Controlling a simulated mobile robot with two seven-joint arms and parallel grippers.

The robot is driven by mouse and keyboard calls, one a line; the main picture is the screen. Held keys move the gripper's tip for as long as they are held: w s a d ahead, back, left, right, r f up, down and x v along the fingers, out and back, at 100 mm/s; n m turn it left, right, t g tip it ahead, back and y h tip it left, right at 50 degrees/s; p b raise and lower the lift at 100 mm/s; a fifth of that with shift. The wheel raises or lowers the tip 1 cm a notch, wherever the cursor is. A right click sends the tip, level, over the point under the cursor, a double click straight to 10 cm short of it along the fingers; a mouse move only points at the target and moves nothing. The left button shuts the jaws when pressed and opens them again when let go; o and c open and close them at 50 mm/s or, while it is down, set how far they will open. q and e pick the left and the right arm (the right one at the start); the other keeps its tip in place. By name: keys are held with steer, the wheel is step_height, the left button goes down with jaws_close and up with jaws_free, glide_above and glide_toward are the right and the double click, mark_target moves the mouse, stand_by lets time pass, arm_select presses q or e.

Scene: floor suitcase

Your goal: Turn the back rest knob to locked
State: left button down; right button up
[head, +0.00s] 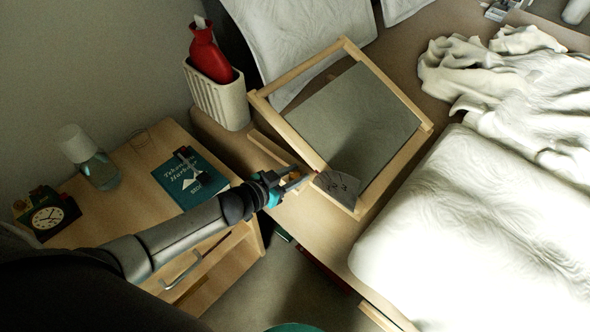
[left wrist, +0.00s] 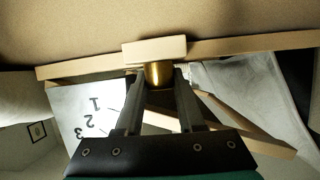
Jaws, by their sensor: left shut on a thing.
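The back rest (head: 365,115) is a tilted wooden frame with a grey panel, standing on the bed. In the left wrist view a white sheet with the figures 1, 2 and 3 (left wrist: 88,112) shows to the left. The knob (left wrist: 158,71) is a short brass cylinder below a pale wooden block (left wrist: 154,50). My left gripper (head: 304,181) is at the near side of the frame. Its fingers are shut on the knob, one on each side. In the head view the gripper hides the knob. My right gripper is not in view.
A nightstand with a teal book (head: 188,180), a black clock (head: 46,216) and a bottle with a pale cap (head: 100,170) stands at left. A cream basket (head: 216,97) holds a red hot-water bottle (head: 209,58). White bedding (head: 470,215) fills the right.

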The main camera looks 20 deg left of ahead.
arm_select(q)
steer(key=shift+w+a+m+g+h, duration=0.2)
steer(key=shift+m+g+h, duration=0.4)
steer(key=shift+m+h, duration=0.25)
steer(key=shift+m+g+h+b, duration=0.3)
steer(key=shift+m+g+h, duration=0.3)
steer(key=shift+m, duration=0.25)
steer(key=shift+s+m+g+h+b, duration=0.1)
steer(key=shift+m+g+h+b, duration=0.45)
steer(key=shift+m+h, duration=0.25)
steer(key=shift+d+m+g+h+b, duration=0.15)
steer(key=shift+m+g+h+b, duration=0.4)
steer(key=shift+m+g, duration=0.2)
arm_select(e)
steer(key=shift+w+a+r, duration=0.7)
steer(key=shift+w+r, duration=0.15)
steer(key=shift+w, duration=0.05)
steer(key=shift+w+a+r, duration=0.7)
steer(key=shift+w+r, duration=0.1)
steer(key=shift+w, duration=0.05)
arm_select(q)
steer(key=c, duration=0.5)
jaws_free()
steer(key=shift+s, duration=0.1)
